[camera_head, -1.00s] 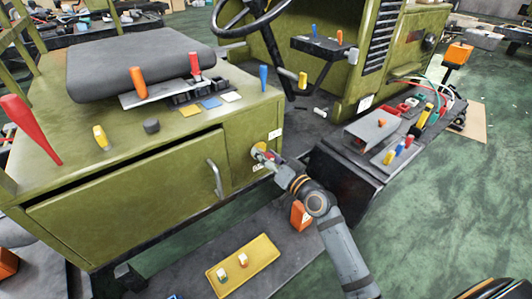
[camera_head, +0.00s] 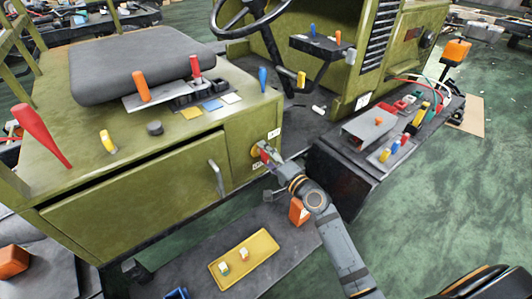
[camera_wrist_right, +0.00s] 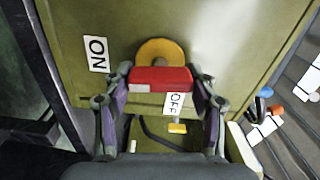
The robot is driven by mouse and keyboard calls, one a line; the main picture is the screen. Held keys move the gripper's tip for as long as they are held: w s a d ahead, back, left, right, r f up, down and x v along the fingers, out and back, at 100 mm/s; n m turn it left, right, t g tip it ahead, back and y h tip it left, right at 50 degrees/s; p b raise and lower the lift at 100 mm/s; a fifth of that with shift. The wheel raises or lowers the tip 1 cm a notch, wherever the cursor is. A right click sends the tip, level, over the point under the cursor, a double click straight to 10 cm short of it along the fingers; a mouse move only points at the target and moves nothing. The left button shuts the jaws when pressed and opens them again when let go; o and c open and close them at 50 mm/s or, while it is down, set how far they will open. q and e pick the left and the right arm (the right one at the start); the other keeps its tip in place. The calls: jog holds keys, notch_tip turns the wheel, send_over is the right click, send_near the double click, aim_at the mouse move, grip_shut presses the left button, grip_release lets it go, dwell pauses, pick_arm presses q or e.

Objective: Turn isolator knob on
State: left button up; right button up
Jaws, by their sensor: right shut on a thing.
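The isolator knob is a red handle (camera_wrist_right: 160,79) on a yellow round plate (camera_wrist_right: 160,50), set in the green cabinet's front panel. My right gripper (camera_wrist_right: 160,97) is shut on the red handle, with a finger at each side of it. The ON label (camera_wrist_right: 97,54) is to the left in the wrist view. The OFF label (camera_wrist_right: 174,104) is just below the handle's right part. In the head view the right gripper (camera_head: 267,154) reaches the panel and partly covers the knob. My left gripper is not in view.
A drawer handle (camera_head: 216,178) sticks out left of the knob. A black box (camera_head: 348,181) carrying tools stands close to the right of my right arm. A yellow tray (camera_head: 266,242) lies on the platform below. Open green floor lies further right.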

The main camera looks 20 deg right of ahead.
jog(key=shift+m, duration=0.5)
dwell(0.3)
jog(key=o, duration=1.2)
jog(key=shift+c, duration=0.2)
jog(key=shift+s, duration=0.1)
jog(key=shift+s+d+f, duration=0.1)
jog(key=shift+s+d, duration=0.05)
jog(key=shift+s, duration=0.2)
jog(key=v, duration=0.6)
jog(key=shift+s, duration=0.3)
